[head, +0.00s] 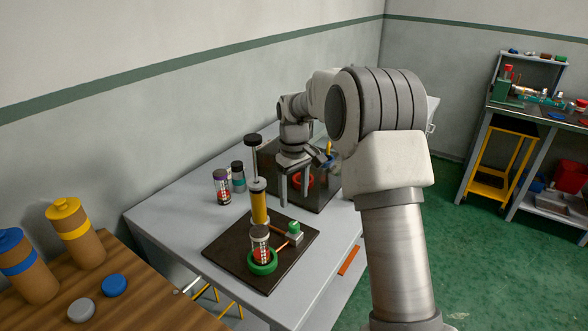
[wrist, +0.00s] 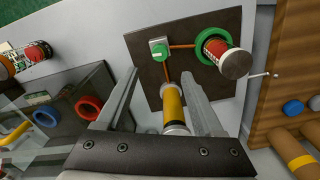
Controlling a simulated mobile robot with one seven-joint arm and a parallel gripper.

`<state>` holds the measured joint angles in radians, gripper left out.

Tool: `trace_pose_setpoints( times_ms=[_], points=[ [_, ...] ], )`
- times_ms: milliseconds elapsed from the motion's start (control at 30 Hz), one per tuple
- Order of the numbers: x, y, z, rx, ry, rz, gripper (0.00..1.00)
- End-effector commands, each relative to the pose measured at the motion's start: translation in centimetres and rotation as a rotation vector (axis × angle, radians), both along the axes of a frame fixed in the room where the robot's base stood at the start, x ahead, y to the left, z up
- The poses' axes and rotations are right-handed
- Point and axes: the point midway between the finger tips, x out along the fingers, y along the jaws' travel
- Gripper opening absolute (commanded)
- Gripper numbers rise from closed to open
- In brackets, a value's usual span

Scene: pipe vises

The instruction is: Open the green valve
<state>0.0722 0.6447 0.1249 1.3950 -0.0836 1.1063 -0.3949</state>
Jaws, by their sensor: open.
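The green valve (head: 294,228) is a small green knob on a grey block. It stands on a dark square board (head: 226,245), with copper-coloured pipes running from it. In the wrist view the valve (wrist: 158,52) lies just beyond the fingertips, roughly between them in the picture. My gripper (head: 294,203) points down above the table, behind the valve in the head view. In the wrist view my gripper (wrist: 160,73) is open, with nothing held between its fingers.
A yellow cylinder (head: 259,207) with a tall black-topped plunger stands on the board, close to my fingers. A red-filled jar (head: 260,243) stands in a green ring (head: 262,267). A dark glassy box (head: 318,190) with red and blue rings is behind. Two jars stand left.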

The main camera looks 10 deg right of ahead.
Motion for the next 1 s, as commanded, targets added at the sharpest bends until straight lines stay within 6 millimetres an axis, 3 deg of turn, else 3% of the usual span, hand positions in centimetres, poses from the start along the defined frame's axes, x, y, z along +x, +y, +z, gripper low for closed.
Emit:
trace_pose_setpoints(
  times_ms=[100,333,867,1000],
  points=[
    [0.1,0.0,3.1,0.0,-0.004,0.0,0.69],
    [0.1,0.0,6.7,0.0,-0.002,0.0,0.69],
    [-0.1,0.0,7.9,-0.001,-0.003,-0.001,0.69],
    [-1.2,0.1,9.3,-0.005,-0.024,-0.014,0.69]
  ],
)
